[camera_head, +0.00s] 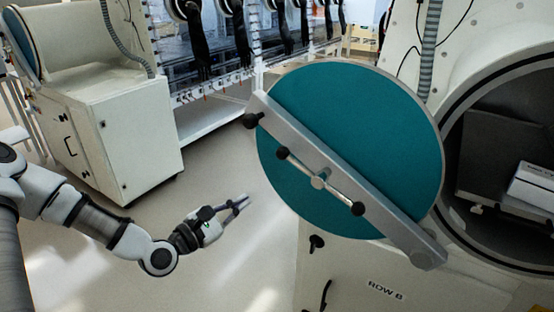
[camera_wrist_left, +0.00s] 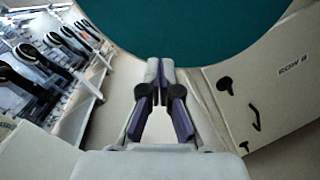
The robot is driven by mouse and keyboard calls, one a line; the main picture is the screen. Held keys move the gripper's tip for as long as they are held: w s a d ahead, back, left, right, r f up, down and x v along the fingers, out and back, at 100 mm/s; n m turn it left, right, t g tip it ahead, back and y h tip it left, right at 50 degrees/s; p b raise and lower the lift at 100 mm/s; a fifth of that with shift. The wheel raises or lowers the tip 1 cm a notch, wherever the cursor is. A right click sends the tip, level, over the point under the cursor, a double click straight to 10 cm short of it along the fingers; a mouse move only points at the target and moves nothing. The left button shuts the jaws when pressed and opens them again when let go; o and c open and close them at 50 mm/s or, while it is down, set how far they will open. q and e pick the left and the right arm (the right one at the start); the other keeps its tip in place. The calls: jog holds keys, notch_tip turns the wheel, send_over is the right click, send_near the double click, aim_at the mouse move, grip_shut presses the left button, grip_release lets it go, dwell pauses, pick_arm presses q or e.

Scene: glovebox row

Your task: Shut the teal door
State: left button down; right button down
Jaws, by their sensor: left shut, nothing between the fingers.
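The teal door (camera_head: 372,115) is a round disc with a grey bar (camera_head: 385,207) running slantwise across it and a small handle (camera_head: 335,183) at its middle. It stands swung open to the left of the round chamber opening (camera_head: 510,130). In the left wrist view the teal door (camera_wrist_left: 190,30) fills the top, beyond the fingertips. My left gripper (camera_head: 243,203) is shut and empty, left of the door and apart from it in the head view. Its fingertips meet in the left wrist view (camera_wrist_left: 161,68). My right gripper is in neither view.
A white cabinet (camera_head: 120,140) stands at the left. Behind are glovebox windows with black gloves (camera_head: 240,40). Inside the opening lies a white box (camera_head: 532,187). Below the door is a cream cabinet front (camera_head: 350,275) with black knobs. The floor (camera_head: 215,265) around my left gripper is clear.

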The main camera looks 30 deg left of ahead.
pick_arm(q)
notch_tip(320, 180, up, 6)
jog(key=a+n+t, duration=0.2)
jog(key=t, duration=0.1)
jog(key=shift+g+y, duration=0.3)
jog(key=shift+y, duration=0.1)
jog(key=b+x, duration=0.2)
jog(key=x, duration=0.8)
jog(key=shift+w+d+f, duration=0.1)
jog(key=shift+w+f, duration=0.05)
jog(key=shift+w, duration=0.05)
jog(key=r, duration=0.1)
jog(key=d+r+p, duration=0.1)
jog(key=r, duration=0.1)
jog(key=shift+s+d+r, duration=0.2)
jog(key=shift+d+r, duration=0.05)
